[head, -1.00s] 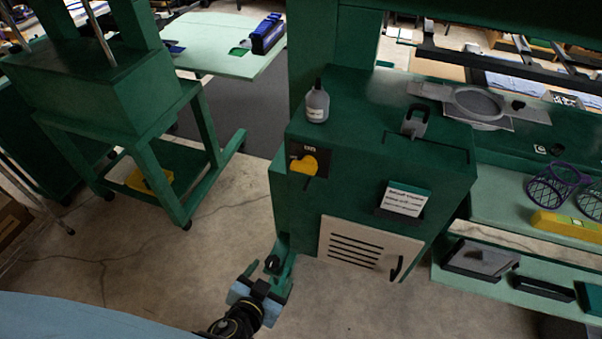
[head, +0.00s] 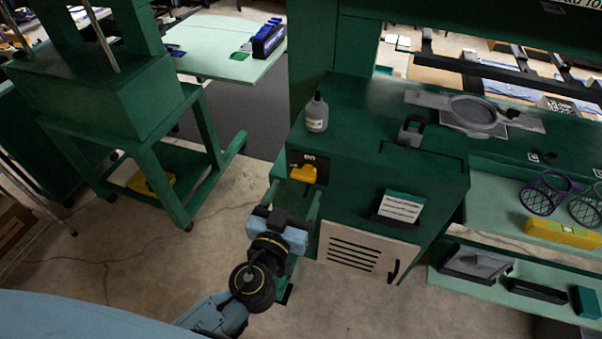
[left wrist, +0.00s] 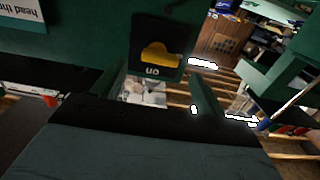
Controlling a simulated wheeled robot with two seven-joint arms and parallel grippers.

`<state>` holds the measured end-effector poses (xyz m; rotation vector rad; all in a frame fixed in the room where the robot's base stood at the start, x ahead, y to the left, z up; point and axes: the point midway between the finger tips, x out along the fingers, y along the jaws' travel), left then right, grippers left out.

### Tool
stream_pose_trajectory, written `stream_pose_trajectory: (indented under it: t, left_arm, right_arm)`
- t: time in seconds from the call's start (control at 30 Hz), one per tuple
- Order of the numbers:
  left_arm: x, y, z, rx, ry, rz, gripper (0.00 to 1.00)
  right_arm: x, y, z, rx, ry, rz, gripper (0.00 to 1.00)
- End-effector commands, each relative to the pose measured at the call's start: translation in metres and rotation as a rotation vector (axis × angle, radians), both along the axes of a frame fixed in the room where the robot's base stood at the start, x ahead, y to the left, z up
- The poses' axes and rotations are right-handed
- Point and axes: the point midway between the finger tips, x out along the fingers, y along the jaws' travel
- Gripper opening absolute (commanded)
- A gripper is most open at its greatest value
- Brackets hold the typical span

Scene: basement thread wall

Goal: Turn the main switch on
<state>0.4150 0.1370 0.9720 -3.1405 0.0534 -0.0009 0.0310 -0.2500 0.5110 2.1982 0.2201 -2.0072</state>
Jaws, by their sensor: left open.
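The main switch is a yellow knob (head: 303,173) on a black plate marked "on", on the front left face of the green machine (head: 370,165). In the left wrist view the yellow knob (left wrist: 161,55) shows upside down with its plate, close ahead. My left gripper (head: 295,192) is open just below and in front of the switch. In the left wrist view its two green fingers (left wrist: 160,85) stand apart, with the knob seen between and beyond them. I cannot tell whether they touch it. My right gripper is in neither view.
A small bottle (head: 316,112) stands on the machine top above the switch. A white card (head: 401,207) and a vented panel (head: 362,249) are on the front. A green press stand (head: 125,140) is at the left, with clear floor between.

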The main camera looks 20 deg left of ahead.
Motion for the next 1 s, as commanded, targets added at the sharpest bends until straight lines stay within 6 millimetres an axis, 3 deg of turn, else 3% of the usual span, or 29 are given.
stream_pose_trajectory:
  t: [0.1,0.3,0.67,1.0]
  left_arm:
    - [0.022,-0.001,0.002,0.001,-0.001,0.000,0.73]
    - [0.042,-0.002,0.000,0.000,0.001,-0.001,0.73]
    - [0.046,-0.002,-0.001,-0.001,0.002,-0.001,0.73]
    - [0.046,-0.002,-0.001,-0.001,0.002,-0.001,0.30]
  right_arm:
    - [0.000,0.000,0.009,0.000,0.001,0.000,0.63]
    - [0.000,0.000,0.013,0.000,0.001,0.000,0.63]
    - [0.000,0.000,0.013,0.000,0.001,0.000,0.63]
    - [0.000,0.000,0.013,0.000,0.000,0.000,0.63]
